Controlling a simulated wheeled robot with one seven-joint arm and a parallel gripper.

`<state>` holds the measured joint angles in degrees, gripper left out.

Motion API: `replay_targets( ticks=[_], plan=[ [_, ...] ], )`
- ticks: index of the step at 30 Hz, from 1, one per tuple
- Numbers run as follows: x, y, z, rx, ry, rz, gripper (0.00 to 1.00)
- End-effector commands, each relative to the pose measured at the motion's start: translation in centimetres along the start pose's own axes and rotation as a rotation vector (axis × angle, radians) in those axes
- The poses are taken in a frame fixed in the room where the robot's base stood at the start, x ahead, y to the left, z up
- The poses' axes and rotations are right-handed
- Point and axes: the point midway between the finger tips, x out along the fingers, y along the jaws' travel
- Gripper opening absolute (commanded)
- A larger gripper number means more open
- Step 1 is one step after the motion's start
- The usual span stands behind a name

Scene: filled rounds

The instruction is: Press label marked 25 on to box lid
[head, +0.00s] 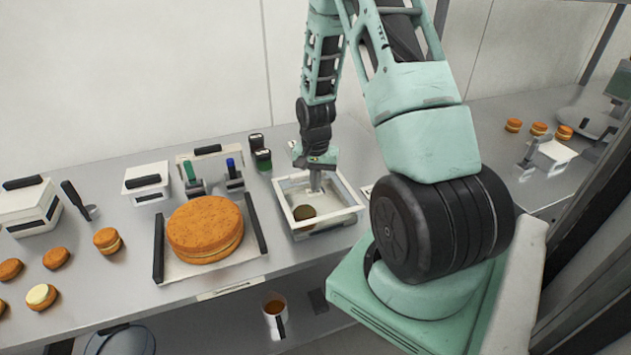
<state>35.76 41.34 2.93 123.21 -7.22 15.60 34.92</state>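My gripper (315,186) points down into an open white box (351,209) at the middle of the counter. Its fingers are small and look close together; I cannot tell whether they hold anything. A dark round thing (304,212) lies in the box, left of and nearer than the fingertips. No number 25 is readable. A small white card with dark marks (367,191) lies right of the box, partly hidden by my arm. A white box with a black-handled lid (148,183) stands at the back left, and a larger one (28,210) at the far left. I cannot tell which lid is meant.
A large filled round (205,229) sits on a tray with dark handles (159,247). Green (191,178) and blue (233,174) handled stamps stand behind it. Several small rounds (107,240) lie at left. My arm hides the counter's right middle.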

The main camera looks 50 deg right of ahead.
Motion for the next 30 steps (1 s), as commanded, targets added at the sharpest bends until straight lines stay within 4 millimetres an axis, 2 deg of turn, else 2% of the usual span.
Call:
replay_targets(
  ticks=[30],
  plan=[
    [0.79,0.00,0.01,0.000,0.000,0.000,0.00]
  ],
)
